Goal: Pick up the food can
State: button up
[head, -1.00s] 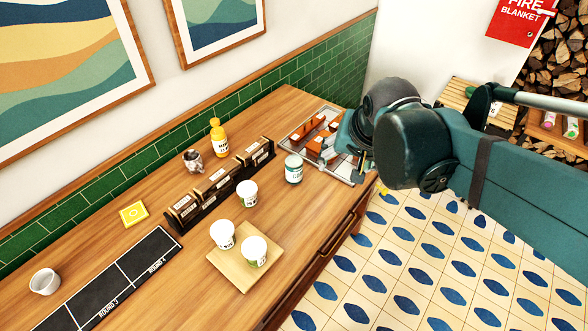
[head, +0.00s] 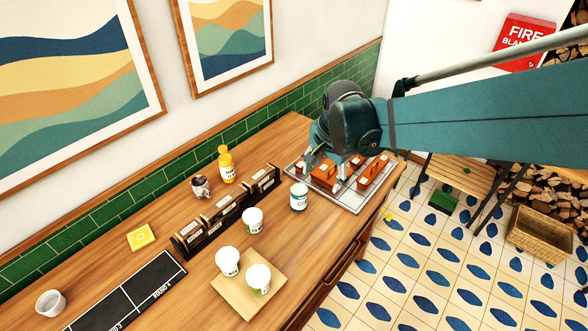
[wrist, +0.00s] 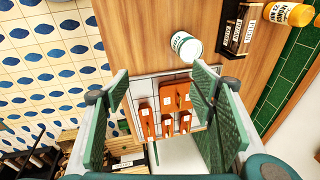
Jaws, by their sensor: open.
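The likely food can (head: 299,197) is white with a teal label band, standing upright on the wooden counter just left of the tray. In the wrist view the can (wrist: 186,46) shows beyond the fingertips, nearer the right finger. My gripper (head: 339,172) is over the tray (head: 350,204), to the right of the can and apart from it. In the wrist view my gripper (wrist: 160,88) is open, with nothing held between its green fingers. Several orange-brown blocks (wrist: 175,97) lie on the tray below it.
Other white tubs stand nearby: one alone (head: 252,221) and two on a wooden board (head: 222,293).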

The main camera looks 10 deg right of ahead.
jog(key=w+a+f+m+g+p, duration=0.1)
jog(key=w+a+f+m+p, duration=0.15)
jog(key=w+f, duration=0.3)
jog(key=m+g, duration=0.2)
jog(key=m, duration=0.2)
send_over(299, 188)
jog(key=shift+n, duration=0.25)
jog(key=f, duration=0.5)
jog(key=shift+s+d+f, duration=0.2)
jog(key=shift+s+f, duration=0.05)
jog(key=shift+f, duration=0.05)
jog(key=shift+w+a+f, duration=0.15)
jog(key=shift+w+f, duration=0.1)
jog(key=shift+f, duration=0.45)
jog(key=shift+f+p, duration=0.3)
jog(key=shift+f, duration=1)
jog(key=shift+s+f, duration=0.15)
jog(key=shift+f, duration=2.45)
